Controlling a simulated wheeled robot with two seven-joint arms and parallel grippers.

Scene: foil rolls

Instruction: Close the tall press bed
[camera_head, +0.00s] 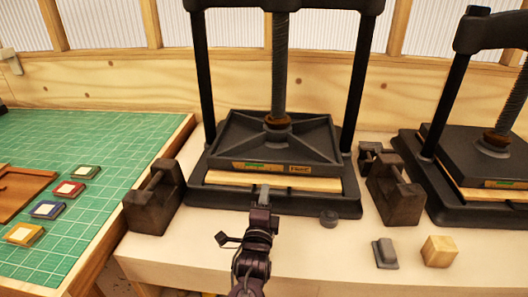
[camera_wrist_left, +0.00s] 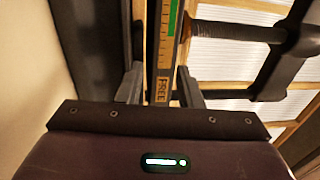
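A black press (camera_head: 355,105) stands in the middle of the head view, with a threaded screw (camera_head: 279,75) running down to its ribbed black plate (camera_head: 315,140). The plate's front edge carries a green and tan label strip, which also shows in the left wrist view (camera_wrist_left: 163,50) with the word FREE. A pale wooden board (camera_head: 225,180) shows just below the plate, above the black base (camera_head: 210,193). My left gripper (camera_head: 263,192) is at the front of this press, by the board. Its fingers stand apart on either side of the label strip in the wrist view; contact cannot be told. My right gripper is not in view.
A second black press (camera_head: 470,160) stands at the right. Dark iron weights (camera_head: 155,200) (camera_head: 395,195) flank the middle press. A wooden cube (camera_head: 439,251) and a small grey weight (camera_head: 385,253) lie at front right. A green cutting mat (camera_head: 110,150) with coloured tiles covers the left table.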

